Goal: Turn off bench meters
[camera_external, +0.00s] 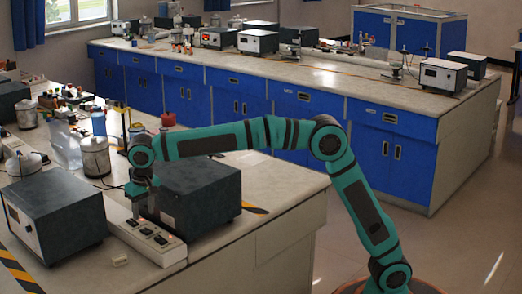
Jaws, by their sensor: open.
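A pale power strip (172,250) with several dark switches lies on the near bench, running between two dark-cased bench meters. The left meter (65,212) has a pale front panel with a round knob at its left. The right meter (200,198) stands just beyond the strip, partly behind my arm. My gripper (142,212) points down over the strip's middle, just left of the right meter. It is open, its fingers small and dark in this view. I cannot tell whether it touches a switch. Part of the strip is hidden behind it.
Metal canisters (95,157), a clear container (66,146) and small parts crowd the bench behind the strip. Yellow-black tape marks the bench. A long blue-fronted bench (300,100) with more instruments stands behind.

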